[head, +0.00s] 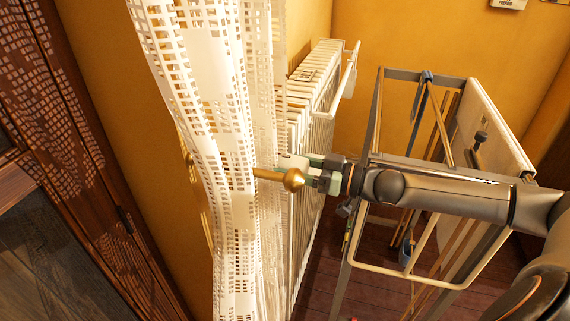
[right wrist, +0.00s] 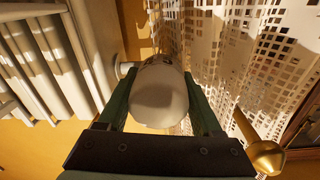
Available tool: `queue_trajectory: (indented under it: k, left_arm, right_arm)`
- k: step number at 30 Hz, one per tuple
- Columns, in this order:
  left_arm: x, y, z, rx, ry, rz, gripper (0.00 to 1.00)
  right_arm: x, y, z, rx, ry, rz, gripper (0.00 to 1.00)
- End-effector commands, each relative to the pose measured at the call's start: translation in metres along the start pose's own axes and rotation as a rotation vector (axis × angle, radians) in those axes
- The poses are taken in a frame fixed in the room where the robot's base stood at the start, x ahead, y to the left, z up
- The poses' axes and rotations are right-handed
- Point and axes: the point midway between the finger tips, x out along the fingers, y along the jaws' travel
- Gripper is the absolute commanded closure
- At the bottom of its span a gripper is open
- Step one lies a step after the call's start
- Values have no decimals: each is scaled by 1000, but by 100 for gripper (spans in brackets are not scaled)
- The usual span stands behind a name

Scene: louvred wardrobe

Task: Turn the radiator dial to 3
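The radiator dial is a plain white rounded knob (right wrist: 160,95) at the middle of the right wrist view. No numbers can be read on it. In the head view, a small pale part of the dial (head: 291,162) shows at the radiator's near end, beside the curtain. My right gripper (head: 308,170) reaches it from the right. In the right wrist view, the green fingers of my right gripper (right wrist: 160,88) lie on both sides of the dial and appear to touch it. My left gripper is out of view.
A white radiator (head: 318,95) with a towel rail runs along the yellow wall. A perforated white curtain (head: 225,130) hangs close left of the dial. A brass knob-ended rod (head: 292,179) lies just beside my right gripper. A drying rack (head: 362,215) stands to the right.

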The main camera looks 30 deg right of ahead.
Motion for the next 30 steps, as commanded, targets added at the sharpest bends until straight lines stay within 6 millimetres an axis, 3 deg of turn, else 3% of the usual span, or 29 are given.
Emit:
queue_trajectory:
  k: [2,14,23,30]
  left_arm:
    - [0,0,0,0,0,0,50]
    - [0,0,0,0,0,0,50]
    - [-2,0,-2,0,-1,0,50]
    - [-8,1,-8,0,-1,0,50]
  right_arm:
    - [0,0,0,0,0,0,44]
    - [0,0,0,0,-1,0,89]
    - [0,0,0,-36,0,0,89]
    - [0,0,-1,-167,5,0,89]
